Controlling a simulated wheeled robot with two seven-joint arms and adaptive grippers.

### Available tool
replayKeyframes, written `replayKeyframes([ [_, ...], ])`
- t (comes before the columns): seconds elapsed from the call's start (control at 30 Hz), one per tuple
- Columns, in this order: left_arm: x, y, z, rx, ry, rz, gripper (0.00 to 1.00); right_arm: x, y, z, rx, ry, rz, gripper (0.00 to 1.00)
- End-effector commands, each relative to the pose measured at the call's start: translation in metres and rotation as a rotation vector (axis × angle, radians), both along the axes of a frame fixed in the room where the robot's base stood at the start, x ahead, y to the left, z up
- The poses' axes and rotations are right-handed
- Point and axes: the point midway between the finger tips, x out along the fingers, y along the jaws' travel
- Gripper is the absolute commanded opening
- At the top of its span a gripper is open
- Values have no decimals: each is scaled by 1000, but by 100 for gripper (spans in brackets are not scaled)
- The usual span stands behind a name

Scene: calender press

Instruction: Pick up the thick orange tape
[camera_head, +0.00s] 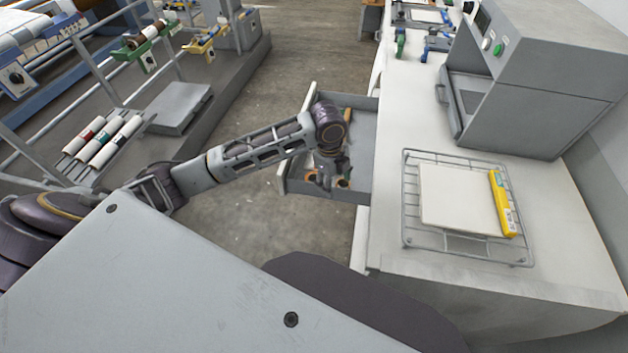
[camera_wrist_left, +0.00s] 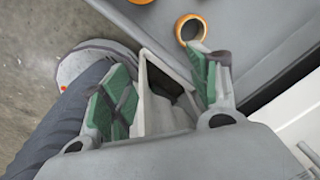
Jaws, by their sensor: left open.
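An orange tape roll (camera_wrist_left: 190,28) lies in the open grey drawer (camera_head: 362,150), near the top of the left wrist view, just beyond my right-hand finger. Part of a second orange roll (camera_wrist_left: 140,1) shows at the top edge. In the head view, small orange pieces (camera_head: 343,183) show at the drawer's near end, partly hidden by my gripper. I cannot tell which roll is the thicker one. My left gripper (camera_head: 322,172) is over the near left part of the drawer. Its green-padded fingers (camera_wrist_left: 160,88) are apart, with no roll between them. My right gripper is not in view.
The drawer's side wall (camera_wrist_left: 275,85) runs close to the rolls. A white counter (camera_head: 385,235) stands right of the drawer, with a wire rack (camera_head: 408,200), a yellow tool (camera_head: 502,203) and a grey machine (camera_head: 540,85). Rails with rollers (camera_head: 105,145) stand left. The floor between is clear.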

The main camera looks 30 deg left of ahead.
Motion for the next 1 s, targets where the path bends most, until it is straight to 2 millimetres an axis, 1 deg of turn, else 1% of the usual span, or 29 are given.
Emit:
replayKeyframes([
  [0.03, 6, 8, 5, 14, 0, -20, 61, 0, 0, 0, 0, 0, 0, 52],
  [0.4, 32, 58, 32, 87, 43, -163, 61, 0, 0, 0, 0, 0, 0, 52],
  [0.6, 42, 82, 48, 106, 64, -213, 61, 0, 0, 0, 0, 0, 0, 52],
  [0.77, 45, 91, 53, 112, 74, -232, 61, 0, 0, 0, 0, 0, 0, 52],
  [1.0, 46, 92, 54, 112, 75, -236, 61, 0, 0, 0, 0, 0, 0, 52],
])
